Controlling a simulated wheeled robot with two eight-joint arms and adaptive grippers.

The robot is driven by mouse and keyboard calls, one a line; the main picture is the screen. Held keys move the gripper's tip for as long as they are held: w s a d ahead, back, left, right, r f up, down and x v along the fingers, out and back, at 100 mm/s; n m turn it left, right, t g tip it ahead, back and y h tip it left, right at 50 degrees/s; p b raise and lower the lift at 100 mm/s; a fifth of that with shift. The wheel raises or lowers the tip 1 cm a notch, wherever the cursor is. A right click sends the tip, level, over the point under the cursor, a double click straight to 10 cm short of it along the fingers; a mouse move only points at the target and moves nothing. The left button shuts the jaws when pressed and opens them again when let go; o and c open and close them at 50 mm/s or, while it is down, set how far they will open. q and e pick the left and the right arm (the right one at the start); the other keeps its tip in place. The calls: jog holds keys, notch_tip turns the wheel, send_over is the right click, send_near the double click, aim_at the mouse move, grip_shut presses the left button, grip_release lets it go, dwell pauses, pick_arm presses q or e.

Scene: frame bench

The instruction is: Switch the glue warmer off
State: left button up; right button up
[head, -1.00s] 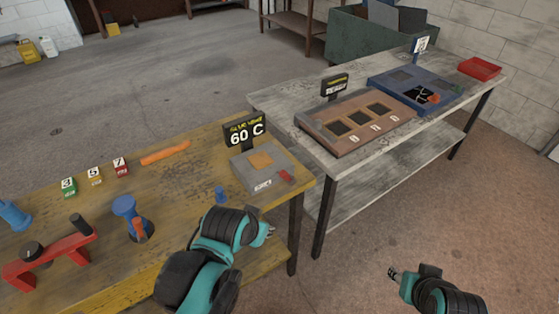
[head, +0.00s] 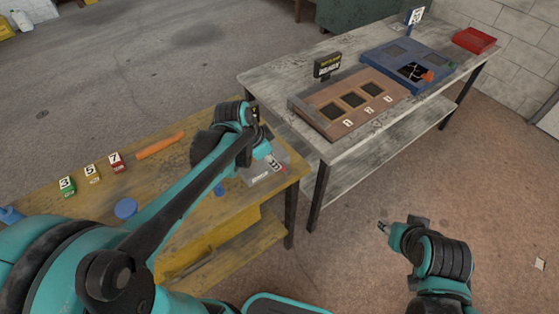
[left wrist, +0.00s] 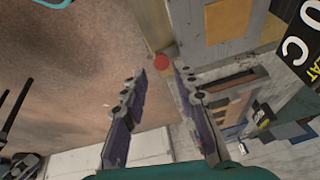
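The glue warmer (head: 267,178) is a grey box at the right end of the yellow bench, largely hidden by my left arm in the head view. In the left wrist view its grey body (left wrist: 205,52) and orange plate (left wrist: 228,20) show at the top. A round-looking red switch (left wrist: 161,62) lies just beyond and between my fingertips. The black display (left wrist: 300,40) shows part of "0 C". My left gripper (left wrist: 160,72) is open and empty, close over the warmer's switch side; contact cannot be told. My right gripper (head: 384,227) is over the floor, away from the benches.
The yellow bench also holds numbered blocks (head: 91,173), an orange bar (head: 160,146) and a blue knob-like piece (head: 126,208). The grey bench (head: 345,150) behind carries a brown box (head: 320,122), a blue box (head: 380,62) and a red tray (head: 474,40).

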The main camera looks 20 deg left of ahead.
pick_arm(q)
jog(key=b+x, duration=0.3)
jog(key=x, duration=0.5)
jog(key=shift+w, duration=0.15)
grip_shut()
